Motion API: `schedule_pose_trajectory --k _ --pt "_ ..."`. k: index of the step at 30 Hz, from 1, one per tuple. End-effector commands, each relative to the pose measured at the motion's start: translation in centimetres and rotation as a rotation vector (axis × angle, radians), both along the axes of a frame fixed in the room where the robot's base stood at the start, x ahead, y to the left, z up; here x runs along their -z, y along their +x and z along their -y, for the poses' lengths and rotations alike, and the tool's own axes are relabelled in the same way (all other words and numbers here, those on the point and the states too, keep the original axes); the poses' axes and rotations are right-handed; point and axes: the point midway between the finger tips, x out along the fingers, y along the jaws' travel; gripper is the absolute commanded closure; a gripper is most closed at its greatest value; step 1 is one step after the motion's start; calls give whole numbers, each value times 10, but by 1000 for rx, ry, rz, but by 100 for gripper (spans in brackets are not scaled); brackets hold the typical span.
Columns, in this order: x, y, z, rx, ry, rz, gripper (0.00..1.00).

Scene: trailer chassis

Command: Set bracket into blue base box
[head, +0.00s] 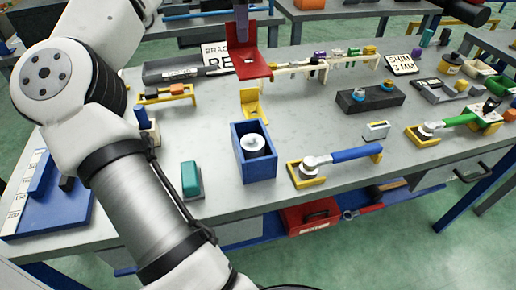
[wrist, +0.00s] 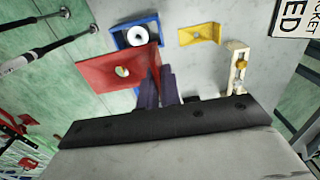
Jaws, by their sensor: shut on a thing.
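The red L-shaped bracket (head: 251,64) hangs above the table in the head view. My gripper (head: 242,10) is shut on its upright plate, and only its lower end shows at the top edge. In the wrist view the fingers (wrist: 158,90) grip the red bracket (wrist: 112,74), whose flat plate has a hole. The blue base box (head: 254,172) stands open on the table, nearer the front edge than the bracket. A white round part (head: 253,143) sits inside it. In the wrist view the bracket partly covers the blue box (wrist: 152,20).
A yellow bracket (head: 252,104) stands on the table just behind the blue box. A cream rack (head: 310,65) with small parts is behind it to the right. A teal block (head: 191,178) is left of the box, and a blue-handled tool (head: 345,156) is right of it.

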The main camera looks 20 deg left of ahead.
Motion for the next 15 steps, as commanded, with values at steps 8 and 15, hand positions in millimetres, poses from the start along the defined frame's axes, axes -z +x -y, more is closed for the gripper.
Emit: schedule_pose_trajectory --k 8,15 --pt "7 -1 2 11 -2 -1 100" --pt "61 -2 3 15 -7 -3 100"
